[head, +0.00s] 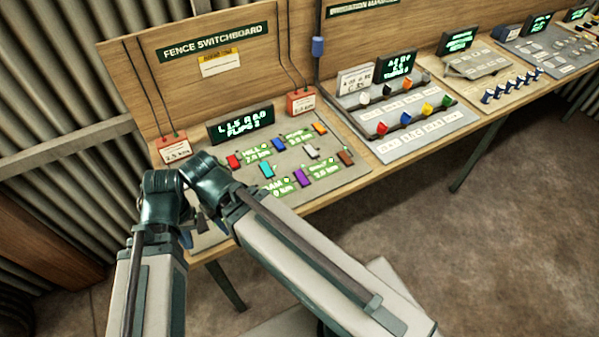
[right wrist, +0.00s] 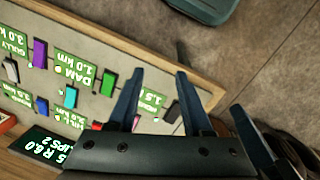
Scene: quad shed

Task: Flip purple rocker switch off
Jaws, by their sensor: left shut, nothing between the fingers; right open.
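The purple rocker switch (head: 302,178) is on the grey fence panel (head: 345,172), near its front edge and right of the teal switch (head: 267,170). It also shows at the left of the right wrist view (right wrist: 40,53). Which way it is tipped is too small to tell. My left gripper (head: 187,237) is shut and empty at the panel's near left, mostly hidden by the arms. Neither gripper touches the purple switch.
Red, blue, orange, white and brown switches share the panel. A lit display (head: 240,124) and two red boxes stand behind it. Another panel with coloured switches (head: 410,117) is to the right. Both my arms cross over the near left corner.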

